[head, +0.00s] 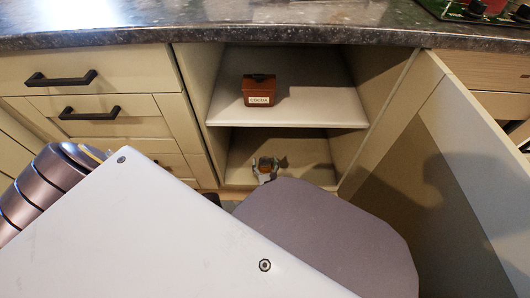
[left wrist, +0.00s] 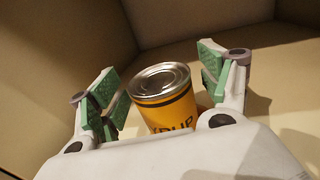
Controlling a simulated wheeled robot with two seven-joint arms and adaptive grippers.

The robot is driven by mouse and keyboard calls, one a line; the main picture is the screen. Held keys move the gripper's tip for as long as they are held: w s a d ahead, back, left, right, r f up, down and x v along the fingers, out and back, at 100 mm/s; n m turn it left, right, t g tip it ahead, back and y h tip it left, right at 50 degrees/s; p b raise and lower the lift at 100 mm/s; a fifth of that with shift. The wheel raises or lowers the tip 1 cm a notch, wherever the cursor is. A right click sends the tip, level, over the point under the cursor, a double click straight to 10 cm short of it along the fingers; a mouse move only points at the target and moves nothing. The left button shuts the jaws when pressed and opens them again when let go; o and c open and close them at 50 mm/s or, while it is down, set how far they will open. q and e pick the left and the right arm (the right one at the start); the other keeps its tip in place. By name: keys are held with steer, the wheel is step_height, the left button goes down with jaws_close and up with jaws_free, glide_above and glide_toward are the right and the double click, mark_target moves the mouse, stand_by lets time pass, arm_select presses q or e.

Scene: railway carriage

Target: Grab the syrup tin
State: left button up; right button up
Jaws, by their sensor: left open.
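The syrup tin (left wrist: 168,108) is a yellow-orange can with a silver lid and dark lettering, partly readable as "RUP". It stands upright inside the cabinet. In the left wrist view my left gripper (left wrist: 160,78) is open, with one green-padded finger on each side of the tin and gaps between pads and tin. The tin's lower part is hidden behind the gripper body. In the head view my left gripper (head: 264,168) shows small in the lower compartment, with a bit of orange at it. My right gripper is not in view.
A brown box labelled cocoa (head: 259,90) stands on the upper shelf (head: 300,110), above the gripper. The cabinet door (head: 450,170) stands open at the right. Drawers with black handles (head: 60,78) are at the left, under a dark countertop (head: 200,35).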

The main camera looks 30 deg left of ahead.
arm_select(q)
steer(key=c, duration=1.2)
steer(key=shift+c, duration=1.1)
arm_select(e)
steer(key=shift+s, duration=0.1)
arm_select(q)
steer(key=shift+r, duration=0.2)
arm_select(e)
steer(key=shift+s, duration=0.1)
